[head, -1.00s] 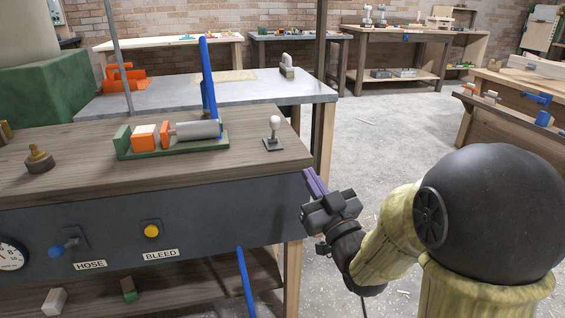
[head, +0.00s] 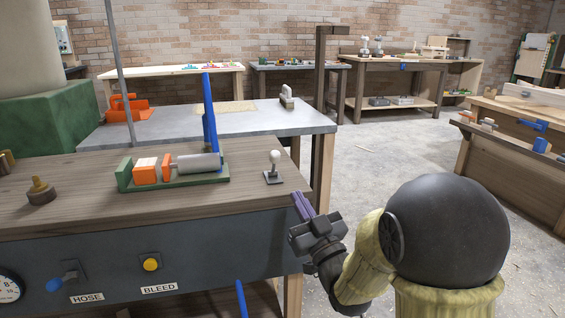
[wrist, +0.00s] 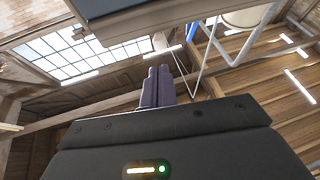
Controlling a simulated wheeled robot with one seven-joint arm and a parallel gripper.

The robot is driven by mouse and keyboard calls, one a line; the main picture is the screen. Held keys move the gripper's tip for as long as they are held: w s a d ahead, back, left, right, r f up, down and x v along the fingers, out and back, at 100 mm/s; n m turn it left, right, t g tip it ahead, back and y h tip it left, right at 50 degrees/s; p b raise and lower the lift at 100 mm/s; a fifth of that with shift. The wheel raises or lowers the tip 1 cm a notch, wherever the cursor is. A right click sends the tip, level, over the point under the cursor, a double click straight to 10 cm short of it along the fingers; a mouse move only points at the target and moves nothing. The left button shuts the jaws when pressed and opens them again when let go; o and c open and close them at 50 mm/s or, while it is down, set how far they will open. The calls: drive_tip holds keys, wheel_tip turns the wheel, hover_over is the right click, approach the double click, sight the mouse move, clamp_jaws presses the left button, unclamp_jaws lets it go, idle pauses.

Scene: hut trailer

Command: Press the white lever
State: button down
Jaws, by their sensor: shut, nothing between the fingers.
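The white lever (head: 275,159) has a pale rounded knob and stands upright on a small dark square plate near the right end of the wooden bench top. My gripper (head: 302,204) is just beyond the bench's right front corner, lower than the lever and to its right, apart from it. Its purple fingers are shut together and empty, pointing up. In the wrist view the closed fingers (wrist: 158,86) point up toward the ceiling; the lever does not show there.
The bench top (head: 80,212) carries a green-based device (head: 176,171) and a brass fitting (head: 40,191) left of the lever. The front panel has a blue lever (head: 62,282) marked HOSE and a yellow button (head: 151,264) marked BLEED. A blue bar stands behind. Open floor lies to the right.

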sight(278, 160)
drive_tip(key=p+x, duration=0.5)
drive_tip(key=x, duration=0.3)
drive_tip(key=shift+r+p, duration=0.1)
drive_tip(key=shift+p, duration=0.2)
drive_tip(key=shift+w+a+r+p, duration=0.15)
drive_tip(key=shift+w+a+p, duration=0.15)
drive_tip(key=shift+w+p, duration=0.3)
drive_tip(key=shift+w+r, duration=0.1)
